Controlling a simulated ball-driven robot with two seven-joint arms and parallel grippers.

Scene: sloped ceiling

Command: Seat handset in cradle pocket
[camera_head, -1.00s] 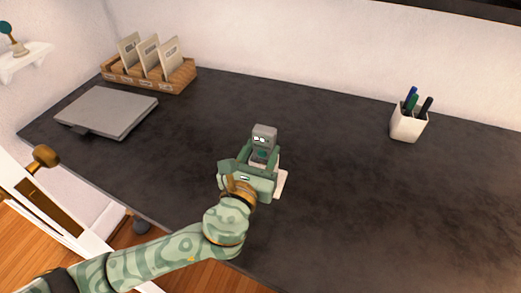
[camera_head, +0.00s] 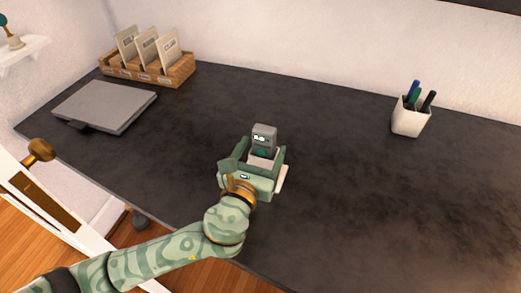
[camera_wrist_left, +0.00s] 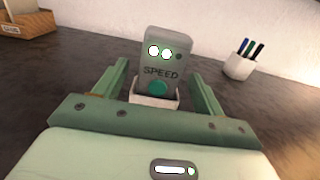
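The grey handset (camera_head: 264,133) stands upright in the white cradle (camera_head: 283,180) on the dark desk. In the left wrist view the handset (camera_wrist_left: 166,62) shows two lit white lights, the word SPEED and a green button. Its lower end is hidden behind the front wall of the cradle pocket (camera_wrist_left: 155,99). My left gripper (camera_head: 263,147) is open, with one finger on each side of the handset. In the left wrist view there is a gap between each finger and the handset. My right gripper is not in view.
A grey closed laptop (camera_head: 105,106) lies on the desk at the left. A wooden card holder (camera_head: 150,72) with upright cards stands behind it. A white pen cup (camera_head: 410,121) stands at the back right. The desk right of the cradle is clear.

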